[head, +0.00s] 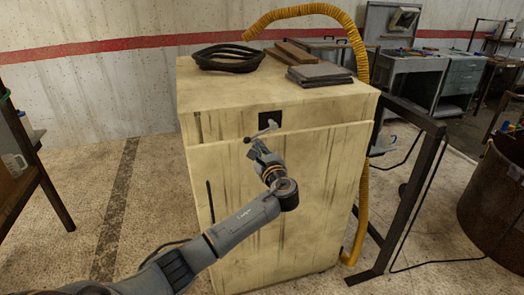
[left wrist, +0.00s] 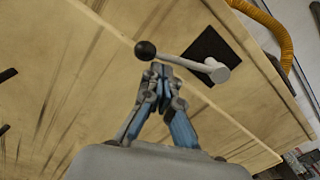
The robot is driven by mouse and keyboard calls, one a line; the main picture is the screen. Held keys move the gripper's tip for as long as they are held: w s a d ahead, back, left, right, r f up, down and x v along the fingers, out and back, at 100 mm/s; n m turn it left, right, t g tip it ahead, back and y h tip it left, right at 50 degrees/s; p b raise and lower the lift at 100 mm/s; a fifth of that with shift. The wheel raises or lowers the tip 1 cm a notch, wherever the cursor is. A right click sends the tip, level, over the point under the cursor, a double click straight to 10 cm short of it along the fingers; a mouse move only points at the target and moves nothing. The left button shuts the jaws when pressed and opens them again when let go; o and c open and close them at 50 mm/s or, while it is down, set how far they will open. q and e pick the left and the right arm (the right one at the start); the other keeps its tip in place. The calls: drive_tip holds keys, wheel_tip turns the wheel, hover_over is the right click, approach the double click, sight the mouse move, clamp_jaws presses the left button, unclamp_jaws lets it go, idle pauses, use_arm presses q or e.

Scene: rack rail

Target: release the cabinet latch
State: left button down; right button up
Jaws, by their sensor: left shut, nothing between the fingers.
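The cabinet latch is a grey lever (head: 262,131) with a black ball knob at its left end and a pivot on a black plate (head: 270,117), above the wooden cabinet door (head: 325,190). In the left wrist view the lever (left wrist: 180,61) slants from the ball knob (left wrist: 145,50) down right to its pivot. My left gripper (head: 254,146) is shut and empty, with its fingertips (left wrist: 160,70) just below the lever near the knob. I cannot tell whether they touch it. My right gripper is not in view.
A dark coiled ring (head: 228,58), brown boards and grey slabs (head: 320,74) lie on the cabinet top. A yellow hose (head: 362,200) runs down its right side, beside a black metal frame (head: 412,200). A vertical black handle (head: 210,202) is on the door.

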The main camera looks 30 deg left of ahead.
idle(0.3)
use_arm(q)
drive_tip(key=r+m+p, duration=0.1)
drive_tip(key=p, duration=0.2)
drive_tip(key=r+m+p, duration=0.1)
drive_tip(key=m+p, duration=0.1)
drive_tip(key=p, duration=0.1)
drive_tip(key=s+a+m+p, duration=0.1)
drive_tip(key=m+p, duration=0.1)
drive_tip(key=p, duration=0.2)
drive_tip(key=shift+r, duration=0.4)
drive_tip(key=shift+f, duration=0.1)
